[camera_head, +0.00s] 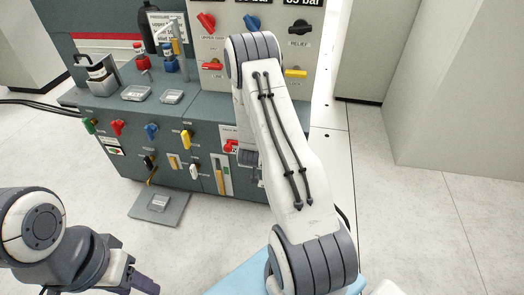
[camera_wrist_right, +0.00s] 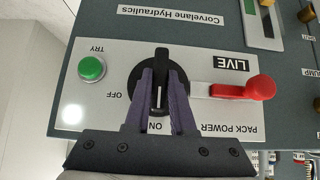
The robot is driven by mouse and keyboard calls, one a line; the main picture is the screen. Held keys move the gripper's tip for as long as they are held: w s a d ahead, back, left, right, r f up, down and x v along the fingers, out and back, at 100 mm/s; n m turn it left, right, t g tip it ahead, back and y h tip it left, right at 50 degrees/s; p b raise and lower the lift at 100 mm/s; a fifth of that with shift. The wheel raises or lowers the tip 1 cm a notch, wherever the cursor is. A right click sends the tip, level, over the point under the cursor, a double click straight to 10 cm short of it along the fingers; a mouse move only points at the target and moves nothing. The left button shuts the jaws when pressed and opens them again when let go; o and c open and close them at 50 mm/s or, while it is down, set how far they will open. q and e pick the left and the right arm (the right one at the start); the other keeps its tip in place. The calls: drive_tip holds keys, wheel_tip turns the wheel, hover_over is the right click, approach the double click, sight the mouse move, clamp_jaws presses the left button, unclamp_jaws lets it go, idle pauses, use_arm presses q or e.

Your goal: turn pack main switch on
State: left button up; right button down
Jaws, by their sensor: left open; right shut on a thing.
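In the right wrist view, the pack power switch is a black rotary knob (camera_wrist_right: 161,60) on a white plate (camera_wrist_right: 110,52), whose lettering appears upside down. My right gripper (camera_wrist_right: 164,90) is shut on the knob's bar, one finger on each side. A white mark on the bar lies toward the ON label; OFF is to the left. In the head view my right arm covers most of the switch and gripper. My left gripper (camera_head: 145,283) is open and empty at the bottom left, away from the cabinet.
A red lever (camera_wrist_right: 260,88) by the LIVE label and a green TRY button (camera_wrist_right: 91,68) sit beside the knob. The grey cabinet (camera_head: 130,170) carries several coloured handles. A small plate (camera_head: 160,207) lies on the floor before it. The floor at right is clear.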

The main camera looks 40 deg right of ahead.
drive_tip(key=shift+w, duration=0.1)
idle(0.3)
drive_tip(key=c, duration=0.8)
unclamp_jaws()
drive_tip(key=shift+o, duration=0.2)
drive_tip(key=p+v, duration=0.3)
drive_tip(key=v, duration=0.7)
drive_tip(key=shift+a+r, duration=0.15)
drive_tip(key=shift+r, duration=0.05)
